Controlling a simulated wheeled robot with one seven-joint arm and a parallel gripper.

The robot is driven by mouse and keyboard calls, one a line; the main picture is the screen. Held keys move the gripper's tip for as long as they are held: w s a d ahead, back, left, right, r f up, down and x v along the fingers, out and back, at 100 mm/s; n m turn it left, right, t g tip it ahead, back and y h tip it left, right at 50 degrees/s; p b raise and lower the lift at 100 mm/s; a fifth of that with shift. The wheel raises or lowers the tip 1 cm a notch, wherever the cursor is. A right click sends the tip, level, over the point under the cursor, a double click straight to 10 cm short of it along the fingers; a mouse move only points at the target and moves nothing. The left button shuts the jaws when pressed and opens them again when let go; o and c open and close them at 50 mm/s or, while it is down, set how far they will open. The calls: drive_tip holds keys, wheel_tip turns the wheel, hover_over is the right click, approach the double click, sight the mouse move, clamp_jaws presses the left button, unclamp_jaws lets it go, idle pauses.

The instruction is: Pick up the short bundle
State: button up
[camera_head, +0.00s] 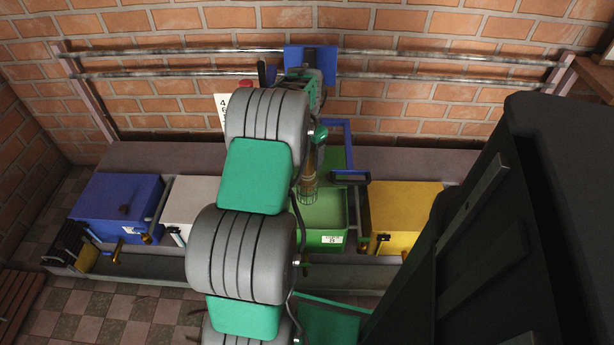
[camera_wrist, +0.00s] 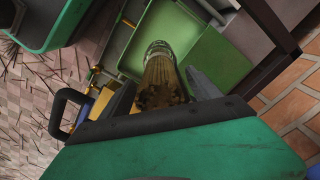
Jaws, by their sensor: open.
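The short bundle (camera_wrist: 160,80) is a brown, round bundle of thin sticks with a pale, cage-like ring at its far end. In the wrist view it lies between the two fingers of my open gripper (camera_wrist: 159,75); whether either finger touches it I cannot tell. In the head view the bundle (camera_head: 309,172) shows just right of my arm, roughly upright over the green bin (camera_head: 330,212). My arm hides most of my gripper there. The green bin also shows beyond the bundle in the wrist view (camera_wrist: 208,60).
A blue box (camera_head: 118,205) and a whitish box (camera_head: 190,205) stand left of the green bin. A yellow box (camera_head: 412,212) stands right of it. Metal rails (camera_head: 440,57) run along the brick wall behind. A large dark body (camera_head: 520,230) blocks the right side.

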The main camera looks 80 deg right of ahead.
wheel_tip(320, 180, down, 3)
drive_tip(key=shift+r, duration=0.15)
clamp_jaws()
idle(0.6)
drive_tip(key=shift+r, duration=0.1)
